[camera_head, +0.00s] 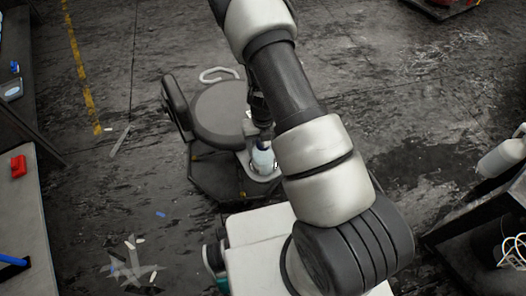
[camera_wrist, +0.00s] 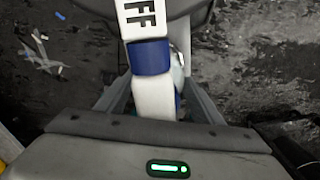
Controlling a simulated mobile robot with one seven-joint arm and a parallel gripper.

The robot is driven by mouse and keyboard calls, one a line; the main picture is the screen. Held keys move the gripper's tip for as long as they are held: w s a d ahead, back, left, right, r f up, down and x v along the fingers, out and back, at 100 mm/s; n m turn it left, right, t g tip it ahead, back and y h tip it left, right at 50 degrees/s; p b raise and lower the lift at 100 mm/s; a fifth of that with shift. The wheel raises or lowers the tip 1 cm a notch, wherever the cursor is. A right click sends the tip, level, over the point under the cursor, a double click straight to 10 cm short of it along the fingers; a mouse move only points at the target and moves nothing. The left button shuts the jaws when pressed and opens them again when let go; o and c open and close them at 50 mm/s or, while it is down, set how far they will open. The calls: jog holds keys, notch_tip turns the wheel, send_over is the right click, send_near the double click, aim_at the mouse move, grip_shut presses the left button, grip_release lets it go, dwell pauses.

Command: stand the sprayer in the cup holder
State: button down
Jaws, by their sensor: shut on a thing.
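The sprayer is a white bottle with a blue collar; its pale body (camera_head: 263,160) shows in the head view below my gripper (camera_head: 261,132). In the wrist view the sprayer (camera_wrist: 150,58), with its blue band and dark letters, runs between the fingers of my gripper (camera_wrist: 157,92), which is shut on it. The bottle looks about upright. The cup holder (camera_head: 266,178) is a light fitting at the front right of the rolling seat. The bottle's lower end is at the holder's opening; I cannot tell whether it rests on the bottom.
The dark round seat (camera_head: 222,112) has a backrest (camera_head: 177,104) at left and a white handle (camera_head: 219,74) behind. A bench with a red object (camera_head: 18,166) stands at left, a dark table at right. Scraps lie on the open floor at lower left.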

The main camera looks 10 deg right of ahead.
jog(key=shift+f, duration=0.8)
jog(key=c, duration=0.5)
grip_release()
